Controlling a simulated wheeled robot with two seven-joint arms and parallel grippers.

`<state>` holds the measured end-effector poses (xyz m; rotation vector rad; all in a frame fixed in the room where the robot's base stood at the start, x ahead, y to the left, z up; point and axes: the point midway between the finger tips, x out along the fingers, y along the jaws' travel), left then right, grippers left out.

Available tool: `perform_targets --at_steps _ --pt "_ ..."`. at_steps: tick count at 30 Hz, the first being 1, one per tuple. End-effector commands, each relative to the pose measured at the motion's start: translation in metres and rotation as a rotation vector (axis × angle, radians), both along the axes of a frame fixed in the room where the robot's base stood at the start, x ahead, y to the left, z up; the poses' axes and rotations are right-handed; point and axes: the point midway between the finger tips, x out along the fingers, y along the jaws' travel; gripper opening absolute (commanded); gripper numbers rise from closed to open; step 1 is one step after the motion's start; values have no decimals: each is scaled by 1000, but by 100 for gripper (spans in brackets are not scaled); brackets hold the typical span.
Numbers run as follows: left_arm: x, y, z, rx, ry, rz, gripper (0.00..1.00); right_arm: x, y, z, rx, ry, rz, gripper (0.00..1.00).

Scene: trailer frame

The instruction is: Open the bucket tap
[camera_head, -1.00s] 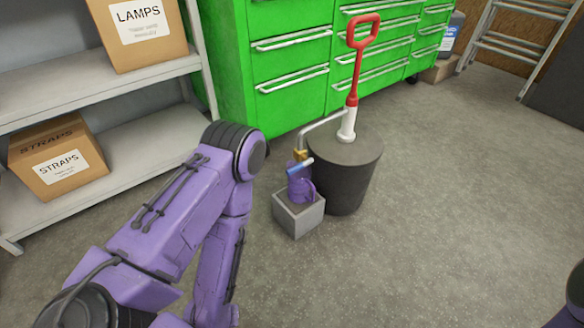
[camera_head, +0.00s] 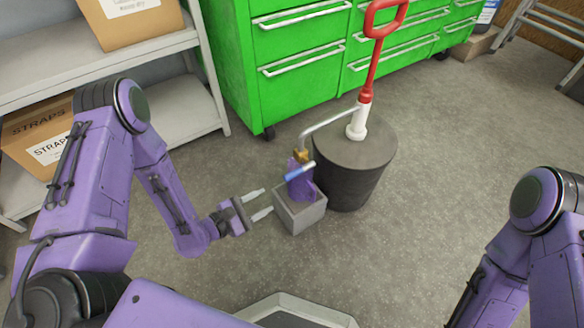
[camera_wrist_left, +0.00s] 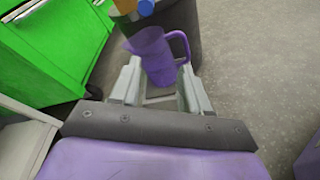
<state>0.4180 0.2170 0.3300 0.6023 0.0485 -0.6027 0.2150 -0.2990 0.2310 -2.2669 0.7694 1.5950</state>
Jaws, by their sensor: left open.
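The dark bucket (camera_head: 352,170) stands on the floor, with a white and red pump handle (camera_head: 372,75) on top. A bent pipe runs left from it to a brass tap (camera_head: 301,155) with a blue and white lever (camera_head: 299,172). A purple jug (camera_head: 301,189) stands under the tap on a grey block (camera_head: 299,216). My left gripper (camera_head: 261,202) is open and empty, just left of the block and below the tap lever. In the left wrist view, the jug (camera_wrist_left: 153,52) shows beyond the open fingers, and the blue lever part (camera_wrist_left: 147,7) is at the top edge. My right gripper is out of view.
A green drawer cabinet (camera_head: 290,45) stands behind the bucket. A grey shelf (camera_head: 175,115) with cardboard boxes (camera_head: 45,140) is at the left. The floor right of the bucket is clear. My right arm shows at the right edge.

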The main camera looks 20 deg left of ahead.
Motion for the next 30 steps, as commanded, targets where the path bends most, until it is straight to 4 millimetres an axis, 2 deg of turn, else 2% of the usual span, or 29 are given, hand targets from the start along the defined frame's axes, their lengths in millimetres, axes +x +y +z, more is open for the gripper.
perform_targets --at_steps 1,3,6,11,16,21,30 --pt "5 2 17 -133 -3 -3 46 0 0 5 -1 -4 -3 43" --pt "7 3 32 -290 10 -27 46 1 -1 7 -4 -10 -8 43" --pt "9 1 42 -402 26 -53 46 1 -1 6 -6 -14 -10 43" --pt "26 -15 41 -423 30 -67 46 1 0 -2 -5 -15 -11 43" --pt "58 -39 40 -419 30 -67 46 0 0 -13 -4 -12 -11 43" --pt "81 -57 40 -419 31 -65 46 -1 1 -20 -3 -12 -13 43" --pt "90 -64 43 -419 33 -62 46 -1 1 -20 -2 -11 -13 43"
